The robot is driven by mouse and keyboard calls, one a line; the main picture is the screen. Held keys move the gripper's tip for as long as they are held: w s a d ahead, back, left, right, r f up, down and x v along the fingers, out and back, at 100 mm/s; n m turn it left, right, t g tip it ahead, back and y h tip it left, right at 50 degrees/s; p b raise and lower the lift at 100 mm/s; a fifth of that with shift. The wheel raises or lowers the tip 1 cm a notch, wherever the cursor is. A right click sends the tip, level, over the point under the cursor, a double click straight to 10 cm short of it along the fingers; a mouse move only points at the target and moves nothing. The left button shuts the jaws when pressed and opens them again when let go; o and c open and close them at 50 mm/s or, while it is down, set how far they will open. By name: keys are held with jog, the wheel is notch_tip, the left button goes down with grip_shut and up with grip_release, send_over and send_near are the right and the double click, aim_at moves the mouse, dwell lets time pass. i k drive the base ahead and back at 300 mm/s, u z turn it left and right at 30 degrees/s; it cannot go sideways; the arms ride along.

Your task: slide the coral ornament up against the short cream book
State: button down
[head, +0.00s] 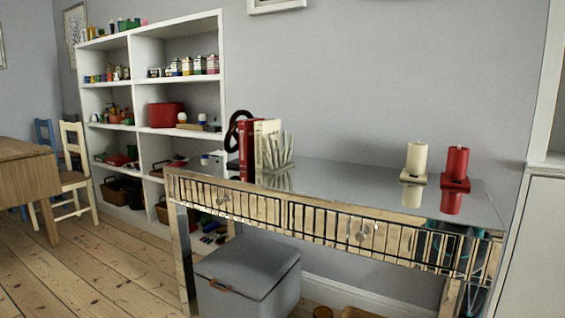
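The coral ornament (280,150), a pale branching piece, stands upright near the left end of a mirrored console table (350,190). The short cream book (262,143) stands upright just left of it, at the right end of a small row of books. In this view the coral's left branches meet or overlap the book's right side; I cannot tell whether they touch or a small gap lies between. My gripper is not in view.
Red books (247,148) and a dark looped object (233,130) stand left of the cream book. A cream candle (416,160) and a red candle (456,164) stand on the right. The tabletop between coral and candles is clear. A grey storage box (248,270) sits below.

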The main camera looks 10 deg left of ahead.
aim_at(279, 164)
jog(key=z, duration=0.1)
jog(key=k, duration=0.4)
jog(key=u, duration=0.8)
jog(key=i, duration=1.35)
jog(key=z, duration=0.65)
